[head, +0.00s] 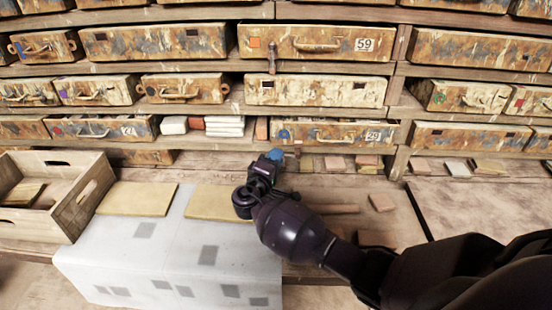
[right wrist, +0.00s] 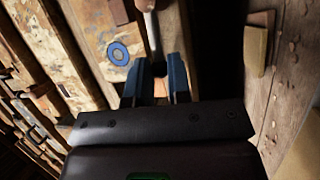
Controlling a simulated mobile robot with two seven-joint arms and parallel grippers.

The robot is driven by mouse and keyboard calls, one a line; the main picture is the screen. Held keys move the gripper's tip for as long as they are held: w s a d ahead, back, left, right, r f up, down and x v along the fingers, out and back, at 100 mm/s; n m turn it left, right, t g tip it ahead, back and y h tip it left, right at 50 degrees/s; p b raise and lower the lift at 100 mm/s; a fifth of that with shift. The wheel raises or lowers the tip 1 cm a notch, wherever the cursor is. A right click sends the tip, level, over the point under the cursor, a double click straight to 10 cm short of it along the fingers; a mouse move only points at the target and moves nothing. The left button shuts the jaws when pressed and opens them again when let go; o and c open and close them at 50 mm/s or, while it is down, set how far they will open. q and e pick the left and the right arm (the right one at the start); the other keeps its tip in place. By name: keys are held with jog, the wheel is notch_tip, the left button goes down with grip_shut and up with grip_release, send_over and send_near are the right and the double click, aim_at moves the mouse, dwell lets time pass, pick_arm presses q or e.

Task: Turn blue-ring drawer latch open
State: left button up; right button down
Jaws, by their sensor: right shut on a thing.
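The blue-ring drawer (head: 325,134) is a worn, paint-flaked front with a handle and a 29 label, low in the middle of the shelving. Its blue ring (head: 283,133) also shows in the right wrist view (right wrist: 118,54). My right gripper (head: 276,155) reaches to the lower left end of this drawer. In the right wrist view its blue fingers (right wrist: 159,82) are shut on the end of a pale, bar-like latch (right wrist: 152,32), beside the ring. In the head view the gripper hides the latch. My left gripper is not in view.
Loose tiles (head: 382,202) lie on the bench right of my gripper. White stacked pieces (head: 224,126) fill the slot left of the drawer.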

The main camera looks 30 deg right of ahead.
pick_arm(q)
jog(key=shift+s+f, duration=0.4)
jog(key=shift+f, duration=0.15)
pick_arm(e)
jog(key=shift+f+n, duration=0.25)
jog(key=shift+n, duration=0.25)
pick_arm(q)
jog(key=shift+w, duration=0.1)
pick_arm(e)
jog(key=c, duration=1.2)
grip_release()
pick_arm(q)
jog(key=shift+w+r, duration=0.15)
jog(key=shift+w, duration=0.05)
pick_arm(e)
jog(key=b+v, duration=0.1)
jog(key=v, duration=0.9)
jog(key=shift+s+a+f, duration=0.2)
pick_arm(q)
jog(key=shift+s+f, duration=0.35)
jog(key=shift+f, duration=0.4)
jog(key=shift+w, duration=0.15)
